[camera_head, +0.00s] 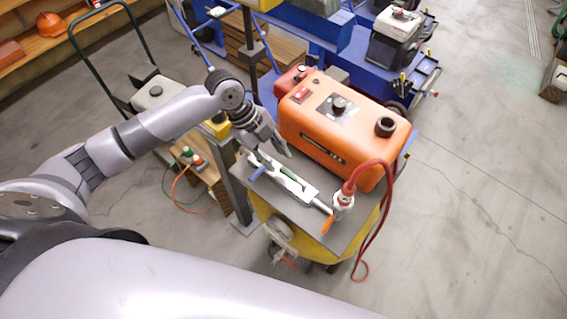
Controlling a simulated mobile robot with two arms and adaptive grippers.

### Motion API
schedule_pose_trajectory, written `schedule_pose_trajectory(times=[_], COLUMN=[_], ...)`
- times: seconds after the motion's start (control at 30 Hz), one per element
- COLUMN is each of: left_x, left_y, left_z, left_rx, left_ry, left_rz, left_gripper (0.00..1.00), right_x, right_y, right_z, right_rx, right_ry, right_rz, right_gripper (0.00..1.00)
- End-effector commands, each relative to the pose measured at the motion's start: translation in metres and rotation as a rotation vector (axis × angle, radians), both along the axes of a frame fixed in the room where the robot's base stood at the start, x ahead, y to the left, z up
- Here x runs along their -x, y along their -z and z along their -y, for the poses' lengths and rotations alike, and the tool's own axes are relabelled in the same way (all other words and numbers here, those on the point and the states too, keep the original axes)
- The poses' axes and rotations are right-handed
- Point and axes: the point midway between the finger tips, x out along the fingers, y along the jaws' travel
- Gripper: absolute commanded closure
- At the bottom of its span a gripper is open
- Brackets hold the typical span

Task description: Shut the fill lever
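An orange machine (340,128) with a dark knob and a black cap stands on a grey-topped cart (335,243). In front of it lies a pale metal bar (296,186) with a green strip, a small blue lever (257,174) at its left end and an orange lever (328,225) near its right end. I cannot tell which is the fill lever. My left gripper (272,148) points down just above the bar's left end, close to the blue lever and the machine. Its fingertips partly overlap, so its opening is unclear. My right gripper is out of view.
A red hose (386,205) loops from a white and red fitting (343,203) over the cart's right side. A grey post (236,187) stands left of the cart. Blue equipment (315,32) stands behind. Open floor (480,200) lies to the right.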

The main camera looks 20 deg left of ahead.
Motion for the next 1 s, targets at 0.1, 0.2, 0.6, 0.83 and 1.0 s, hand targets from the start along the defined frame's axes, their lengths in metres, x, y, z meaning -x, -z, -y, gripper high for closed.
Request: schedule_pose_trajectory(times=[0.1, 0.2, 0.6, 0.83, 1.0], left_x=[0.0, -0.001, -0.002, -0.002, -0.002], left_y=[0.02, 0.034, 0.053, 0.053, 0.052], left_z=[0.011, 0.017, 0.024, 0.024, 0.024], left_rx=[0.002, 0.002, -0.001, -0.001, 0.0], left_ry=[-0.001, -0.001, -0.001, -0.001, 0.0], left_rz=[-0.004, -0.002, 0.001, 0.001, 0.001], left_gripper=[0.67, 0.67, 0.67, 0.75, 0.86], right_x=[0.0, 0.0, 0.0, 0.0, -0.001], right_y=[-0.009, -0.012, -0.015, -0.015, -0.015], right_z=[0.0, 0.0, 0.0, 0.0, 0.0], right_rx=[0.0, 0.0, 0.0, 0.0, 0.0], right_ry=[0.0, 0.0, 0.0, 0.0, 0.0], right_rz=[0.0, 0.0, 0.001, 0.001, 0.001], right_gripper=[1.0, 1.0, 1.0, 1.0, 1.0])
